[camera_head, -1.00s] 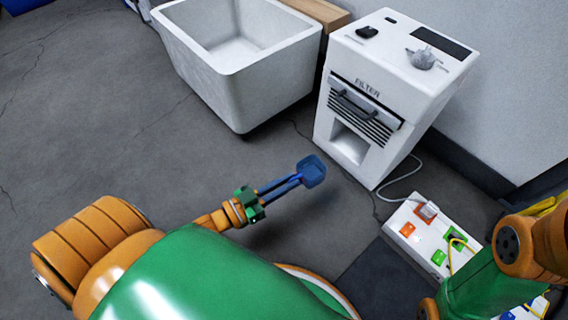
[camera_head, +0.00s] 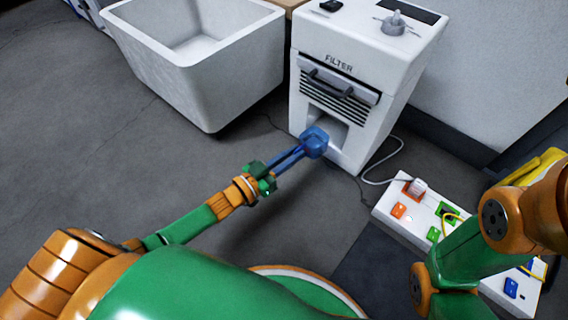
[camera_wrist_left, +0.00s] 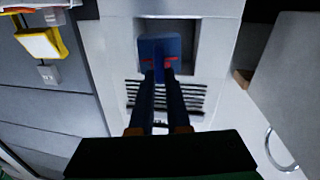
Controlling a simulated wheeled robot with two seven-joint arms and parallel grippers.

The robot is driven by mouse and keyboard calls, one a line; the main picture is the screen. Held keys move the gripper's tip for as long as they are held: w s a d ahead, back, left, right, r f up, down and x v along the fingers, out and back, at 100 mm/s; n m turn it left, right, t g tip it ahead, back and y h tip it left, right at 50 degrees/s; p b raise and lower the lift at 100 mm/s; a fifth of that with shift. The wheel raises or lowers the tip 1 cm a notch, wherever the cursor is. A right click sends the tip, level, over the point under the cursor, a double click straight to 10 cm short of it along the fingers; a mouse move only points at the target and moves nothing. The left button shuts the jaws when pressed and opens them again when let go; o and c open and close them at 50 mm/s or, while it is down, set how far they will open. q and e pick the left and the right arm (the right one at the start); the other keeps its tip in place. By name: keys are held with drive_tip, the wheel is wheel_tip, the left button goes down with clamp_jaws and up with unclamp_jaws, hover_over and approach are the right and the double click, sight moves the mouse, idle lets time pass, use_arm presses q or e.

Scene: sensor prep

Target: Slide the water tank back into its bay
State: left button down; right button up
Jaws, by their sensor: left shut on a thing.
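The blue water tank (camera_head: 315,141) is at the tip of my left gripper (camera_head: 301,151), which is shut on it. In the head view it overlaps the lower opening of the white filter machine (camera_head: 375,70). The left wrist view shows the tank (camera_wrist_left: 158,46) in front of the recessed bay (camera_wrist_left: 184,40), with the gripper's long fingers (camera_wrist_left: 165,75) reaching to it. I cannot tell how far the tank is inside. The front of the machine also shows a dark handle and slats. My right gripper is not seen.
A big white sink tub (camera_head: 200,75) stands left of the machine. A white power strip (camera_head: 400,222) with coloured switches and a plugged-in cable lies on the floor to the right. My right arm is beside it. The floor in front is clear.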

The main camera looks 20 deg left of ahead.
sight(316, 134)
use_arm(q)
drive_tip(key=b+x, duration=0.1)
drive_tip(key=x, duration=0.1)
drive_tip(key=b+x, duration=0.1)
drive_tip(key=x, duration=0.2)
drive_tip(key=a+b+x, duration=0.1)
drive_tip(key=b+x, duration=0.1)
drive_tip(key=shift+w+d+f, duration=0.15)
drive_tip(key=shift+w+f, duration=0.2)
drive_tip(key=shift+w, duration=0.3)
drive_tip(key=shift+w+d+b, duration=0.25)
drive_tip(key=shift+w+b, duration=0.2)
drive_tip(key=shift+w, duration=0.2)
drive_tip(key=shift+w+d+r, duration=0.15)
drive_tip(key=shift+w, duration=0.25)
drive_tip(key=shift+a, duration=0.25)
drive_tip(key=shift+f+b, duration=0.6)
drive_tip(key=shift+f, duration=0.2)
drive_tip(key=c, duration=0.8)
unclamp_jaws()
